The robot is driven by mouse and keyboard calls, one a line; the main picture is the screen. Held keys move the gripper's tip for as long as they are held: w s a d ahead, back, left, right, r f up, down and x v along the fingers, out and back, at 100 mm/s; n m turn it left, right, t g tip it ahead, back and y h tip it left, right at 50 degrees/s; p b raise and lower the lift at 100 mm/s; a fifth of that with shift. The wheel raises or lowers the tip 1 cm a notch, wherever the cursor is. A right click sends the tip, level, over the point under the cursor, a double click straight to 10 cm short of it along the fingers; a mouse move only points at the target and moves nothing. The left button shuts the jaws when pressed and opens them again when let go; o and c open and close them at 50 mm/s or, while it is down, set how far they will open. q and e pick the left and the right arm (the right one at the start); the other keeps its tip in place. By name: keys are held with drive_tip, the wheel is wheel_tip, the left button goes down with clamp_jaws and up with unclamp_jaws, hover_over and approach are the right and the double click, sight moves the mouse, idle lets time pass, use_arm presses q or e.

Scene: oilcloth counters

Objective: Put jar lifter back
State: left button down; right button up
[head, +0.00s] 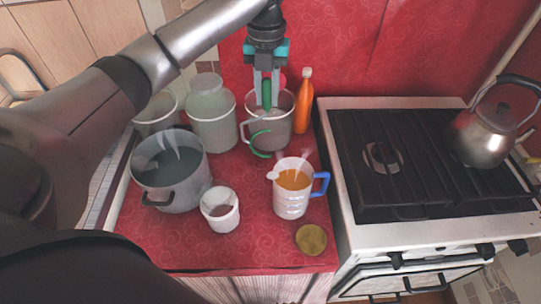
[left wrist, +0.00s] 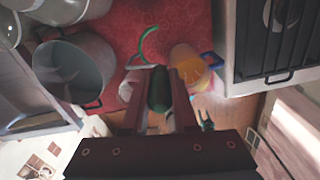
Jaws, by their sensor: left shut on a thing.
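The jar lifter (head: 267,96) has a green grip and a curved green end (head: 259,147). My left gripper (head: 266,88) is shut on its grip and holds it upright over the counter. The curved end hangs low, in front of a grey handled can (head: 281,140) in the head view. I cannot tell whether it touches anything. The left wrist view shows the green grip (left wrist: 159,91) between the fingers (left wrist: 158,112) and the curved end (left wrist: 146,42) beyond.
On the red counter (head: 257,233) stand a steaming pot (head: 172,192), a white cup (head: 221,222), a measuring jug (head: 290,205) with orange contents, a gold lid (head: 311,239), pale jars (head: 212,130) and an orange bottle (head: 303,105). A stove (head: 440,235) with a kettle (head: 482,137) is right.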

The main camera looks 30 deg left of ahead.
sight(267, 107)
use_arm(q)
wheel_tip(267, 107, down, 16)
drive_tip(key=b, duration=0.2)
drive_tip(key=shift+r, duration=0.15)
drive_tip(key=c, duration=0.7)
unclamp_jaws()
wheel_tip(267, 107, up, 12)
drive_tip(key=shift+p, duration=0.9)
